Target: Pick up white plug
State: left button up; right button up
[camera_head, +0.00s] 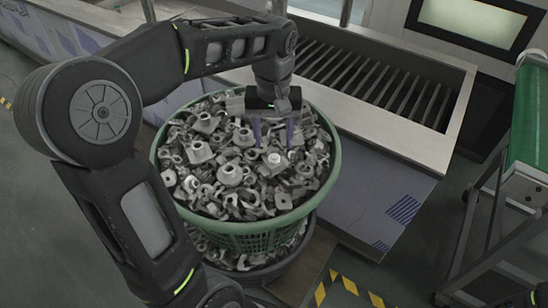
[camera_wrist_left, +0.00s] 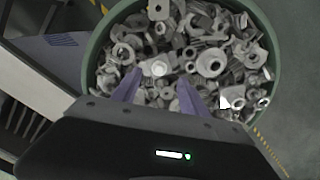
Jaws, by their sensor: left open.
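A small round white plug (camera_head: 274,158) lies on top of the heap of grey metal parts in the green basket, right of the heap's middle. It also shows in the left wrist view (camera_wrist_left: 158,68), between the fingertips in that picture. My left gripper (camera_head: 273,146) points down over the heap, with its two purplish fingers apart and nothing held between them. In the left wrist view, the open fingers (camera_wrist_left: 159,77) lie on either side of the plug. I cannot tell how high the fingertips are above it. My right gripper is out of view.
The green basket (camera_head: 250,230) is full of loose metal fittings and stands on a darker container of similar parts. Behind it is a metal tank (camera_head: 405,145) with a slatted opening. A green conveyor (camera_head: 530,115) stands at right. Yellow-black floor tape is in front.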

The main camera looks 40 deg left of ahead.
aim_at(274, 156)
pick_arm(q)
notch_tip(274, 156, down, 5)
jog(key=shift+w+f+p, duration=0.1)
jog(key=shift+p, duration=0.45)
jog(key=shift+c, duration=0.5)
grip_shut()
